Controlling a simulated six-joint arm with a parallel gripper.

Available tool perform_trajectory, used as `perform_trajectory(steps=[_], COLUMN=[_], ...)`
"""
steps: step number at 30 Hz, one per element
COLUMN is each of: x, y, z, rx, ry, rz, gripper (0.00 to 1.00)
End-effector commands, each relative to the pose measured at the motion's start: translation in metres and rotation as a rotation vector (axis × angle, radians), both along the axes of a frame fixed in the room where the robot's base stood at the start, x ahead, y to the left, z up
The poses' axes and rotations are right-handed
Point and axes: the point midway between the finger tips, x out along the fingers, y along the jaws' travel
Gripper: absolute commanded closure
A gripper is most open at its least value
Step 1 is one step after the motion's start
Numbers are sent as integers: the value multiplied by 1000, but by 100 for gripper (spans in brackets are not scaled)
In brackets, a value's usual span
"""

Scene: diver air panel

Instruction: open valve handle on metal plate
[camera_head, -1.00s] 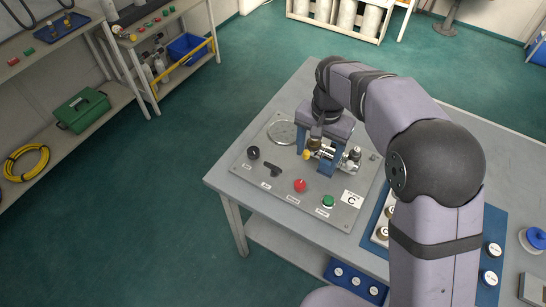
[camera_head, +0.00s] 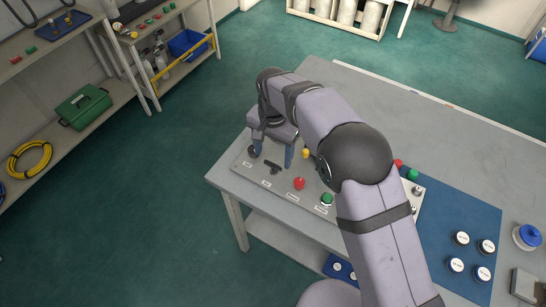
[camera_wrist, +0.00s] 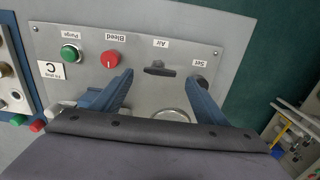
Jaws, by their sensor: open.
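The metal plate (camera_head: 243,178) lies on the grey table and also fills the upper wrist view (camera_wrist: 60,35). The valve handle (camera_wrist: 158,69), a black T-shaped bar labelled "Air", lies crosswise on the plate; in the head view the handle (camera_head: 271,168) shows below my gripper. My gripper (camera_head: 272,157) is open and empty over the plate's left part. In the wrist view its two blue fingers (camera_wrist: 160,82) straddle the handle's position, apart from it. How high the tips are above the plate I cannot tell.
A red "Bleed" knob (camera_wrist: 110,59) and green "Purge" button (camera_wrist: 70,54) sit beside the handle. The dark "Set" knob (camera_wrist: 200,79) is partly behind one finger. A yellow knob (camera_head: 305,153) stands nearby. My arm hides much of the plate's right side.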

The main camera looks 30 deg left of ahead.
Motion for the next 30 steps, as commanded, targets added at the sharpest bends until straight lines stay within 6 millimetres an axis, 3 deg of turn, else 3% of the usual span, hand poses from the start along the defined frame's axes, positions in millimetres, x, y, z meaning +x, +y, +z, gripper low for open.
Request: perform_trajectory(steps=[9,20,25,30], x=[0,0,0,0], y=[-1,-1,-1,-1], z=[-31,-36,-36,-35], rx=[-1,0,0,0], ry=[0,0,0,0], rz=[0,0,0,2], gripper=[33,33,73,74])
